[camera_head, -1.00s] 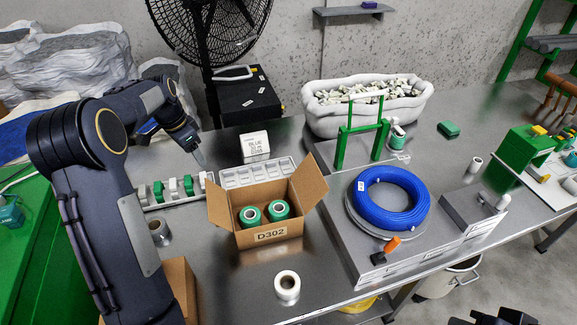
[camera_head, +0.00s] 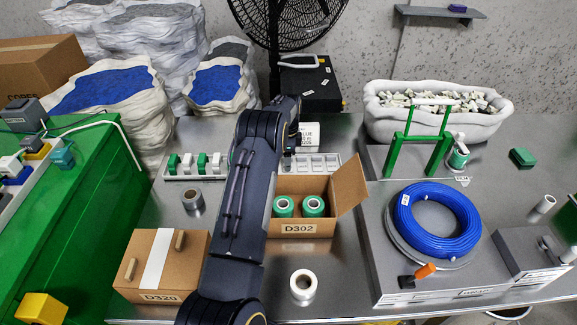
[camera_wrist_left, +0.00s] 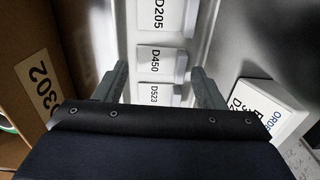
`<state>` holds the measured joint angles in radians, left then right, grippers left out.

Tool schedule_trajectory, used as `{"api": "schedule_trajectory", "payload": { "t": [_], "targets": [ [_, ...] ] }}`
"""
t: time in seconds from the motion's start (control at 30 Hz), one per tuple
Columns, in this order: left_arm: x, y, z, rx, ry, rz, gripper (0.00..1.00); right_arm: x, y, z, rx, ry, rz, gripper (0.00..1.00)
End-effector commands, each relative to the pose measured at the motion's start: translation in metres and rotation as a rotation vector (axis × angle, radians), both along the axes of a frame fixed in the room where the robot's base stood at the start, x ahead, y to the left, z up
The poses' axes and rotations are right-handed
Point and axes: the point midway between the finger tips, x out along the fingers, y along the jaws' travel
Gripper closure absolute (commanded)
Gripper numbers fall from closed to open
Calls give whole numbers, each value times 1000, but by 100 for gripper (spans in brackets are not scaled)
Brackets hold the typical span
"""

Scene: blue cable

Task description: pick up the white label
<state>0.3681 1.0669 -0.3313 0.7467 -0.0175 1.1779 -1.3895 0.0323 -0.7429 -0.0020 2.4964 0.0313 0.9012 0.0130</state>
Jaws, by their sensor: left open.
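Several white labels lie in a row in the left wrist view: D205 (camera_wrist_left: 168,16), D450 (camera_wrist_left: 155,58) and D523 (camera_wrist_left: 154,95). They lie in the compartments of a light grey tray (camera_wrist_left: 205,45), which also shows partly in the head view (camera_head: 330,167). My left gripper (camera_wrist_left: 160,86) is open, with its two fingers on either side of the row around D523. I cannot tell its height above the labels. My right gripper is not in view.
A white order card (camera_wrist_left: 262,110) stands close to the right finger; it also shows in the head view (camera_head: 309,137). The open cardboard box D302 (camera_head: 301,227) with green spools (camera_head: 313,206) is just in front of the tray. A blue cable coil (camera_head: 437,222) lies at right.

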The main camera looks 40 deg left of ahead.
Motion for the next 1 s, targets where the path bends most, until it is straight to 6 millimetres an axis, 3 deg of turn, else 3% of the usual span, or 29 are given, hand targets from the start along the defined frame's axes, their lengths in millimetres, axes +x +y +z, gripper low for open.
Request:
{"api": "schedule_trajectory", "payload": {
  "t": [0.03, 0.1, 0.37, 0.6, 1.0],
  "targets": [
    [0, 0, -13, 0, 2, 0, 36, 0, 0, -8, 0, 0, 0, 100],
    [0, 0, -19, 0, 0, 0, 36, 0, 0, -10, 0, 0, 0, 100],
    [0, 0, -19, 0, -2, 1, 38, 0, 0, -9, 0, 0, 0, 100],
    [0, 0, -19, 0, -1, 1, 68, 0, 0, -9, 0, 0, 0, 100],
    [0, 0, -9, 0, -2, 1, 68, 0, 0, -3, 0, 0, 0, 100]
  ]
}}
